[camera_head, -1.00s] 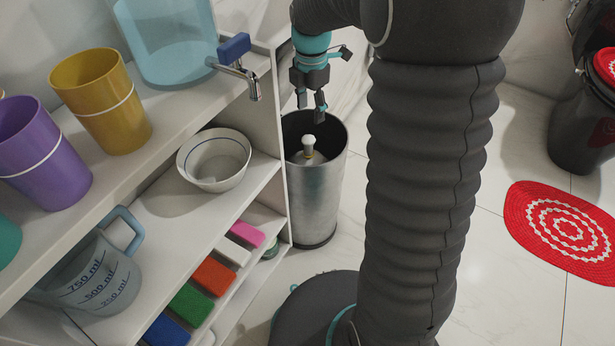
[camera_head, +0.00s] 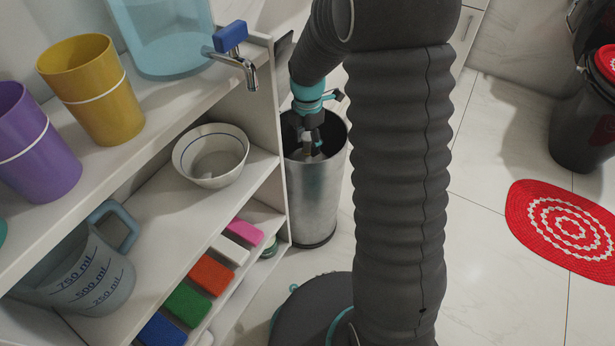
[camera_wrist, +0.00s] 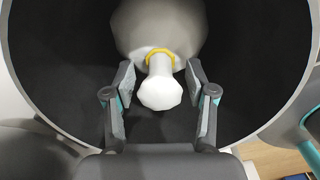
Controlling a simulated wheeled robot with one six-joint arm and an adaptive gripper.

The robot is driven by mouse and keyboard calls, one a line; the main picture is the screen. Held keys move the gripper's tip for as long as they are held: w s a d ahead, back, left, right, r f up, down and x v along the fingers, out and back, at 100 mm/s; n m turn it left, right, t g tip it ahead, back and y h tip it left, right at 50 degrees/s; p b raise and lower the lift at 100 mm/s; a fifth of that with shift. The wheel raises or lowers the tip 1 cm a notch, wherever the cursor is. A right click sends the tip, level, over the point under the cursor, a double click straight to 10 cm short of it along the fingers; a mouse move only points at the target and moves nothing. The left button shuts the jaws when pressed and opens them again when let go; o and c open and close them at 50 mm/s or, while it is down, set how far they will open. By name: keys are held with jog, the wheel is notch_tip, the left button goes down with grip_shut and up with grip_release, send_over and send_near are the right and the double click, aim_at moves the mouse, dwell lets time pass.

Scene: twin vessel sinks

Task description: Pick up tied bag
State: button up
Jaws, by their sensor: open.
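The tied bag (camera_wrist: 160,70) is white with a yellow tie around its neck and a knotted top. It sits inside the tall metal bin (camera_head: 314,205), whose dark inner wall shows around it in the wrist view. My gripper (camera_head: 308,150) reaches down into the bin's mouth in the head view and mostly hides the bag there. In the wrist view my gripper (camera_wrist: 160,92) is open, with one finger on each side of the bag's neck and knot. Gaps show between the fingers and the bag.
A white shelf (camera_head: 255,130) stands close on the bin's left, with a bowl (camera_head: 211,156), cups, a jug (camera_head: 90,265) and sponges. A red round mat (camera_head: 565,230) and a black bin (camera_head: 583,130) are at the right. Pale floor is clear between.

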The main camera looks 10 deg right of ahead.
jog(key=shift+f, duration=0.35)
jog(key=shift+c, duration=0.2)
grip_shut()
jog(key=shift+r, duration=0.15)
notch_tip(320, 180, up, 31)
jog(key=p, duration=0.6)
jog(key=shift+p, duration=0.3)
jog(key=shift+f, duration=0.2)
